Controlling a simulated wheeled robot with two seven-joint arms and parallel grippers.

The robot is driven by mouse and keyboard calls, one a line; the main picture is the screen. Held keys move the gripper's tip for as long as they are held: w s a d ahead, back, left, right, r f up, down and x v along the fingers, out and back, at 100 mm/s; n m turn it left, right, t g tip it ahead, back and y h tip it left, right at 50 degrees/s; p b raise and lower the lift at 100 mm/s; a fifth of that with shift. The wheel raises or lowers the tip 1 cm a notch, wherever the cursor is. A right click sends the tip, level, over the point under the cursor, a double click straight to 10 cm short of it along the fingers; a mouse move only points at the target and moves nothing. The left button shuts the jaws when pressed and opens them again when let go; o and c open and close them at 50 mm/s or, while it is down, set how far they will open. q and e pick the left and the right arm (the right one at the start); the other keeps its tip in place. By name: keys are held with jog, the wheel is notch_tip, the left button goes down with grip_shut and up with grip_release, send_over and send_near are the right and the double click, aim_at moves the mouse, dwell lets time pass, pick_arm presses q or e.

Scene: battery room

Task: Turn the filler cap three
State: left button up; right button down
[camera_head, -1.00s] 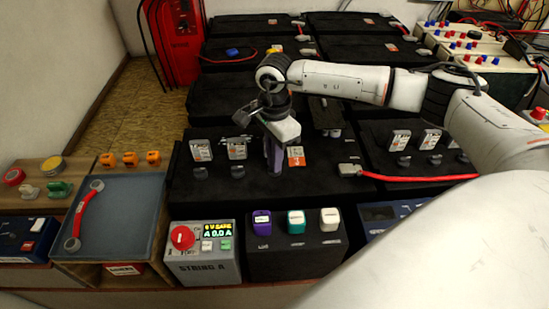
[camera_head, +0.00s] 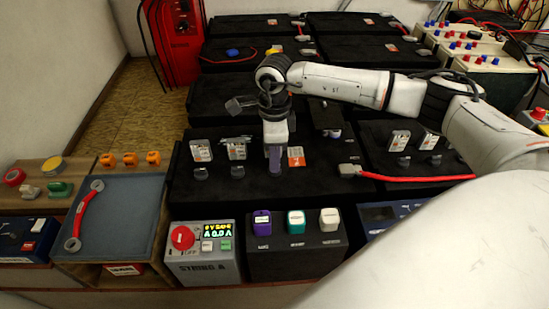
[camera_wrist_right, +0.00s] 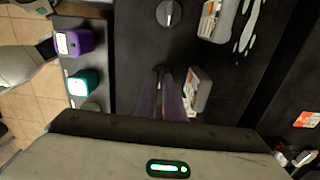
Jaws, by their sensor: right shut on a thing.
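Two dark round filler caps (camera_head: 200,172) (camera_head: 238,171) sit in a row on the black battery (camera_head: 215,190), each with a white-and-orange tag behind it. My right gripper (camera_head: 275,168) points down at the third place in this row. It is shut on a filler cap that its fingers mostly hide. In the right wrist view the purplish fingers (camera_wrist_right: 172,98) reach down to the battery top, and the gripped cap cannot be made out. A neighbouring cap (camera_wrist_right: 169,13) with a pale line shows apart from them. My left gripper is in neither view.
A grey box (camera_head: 203,268) with a red knob and a dark stand (camera_head: 295,262) with purple, teal and white blocks stand in front. A red cable (camera_head: 420,178) lies to the right. A blue-grey tray (camera_head: 125,215) holds a red strap at left.

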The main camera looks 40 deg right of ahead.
dwell(0.3)
jog(key=c, duration=1.9)
grip_release()
jog(key=shift+o, duration=0.2)
notch_tip(320, 180, up, 10)
jog(key=shift+r, duration=0.2)
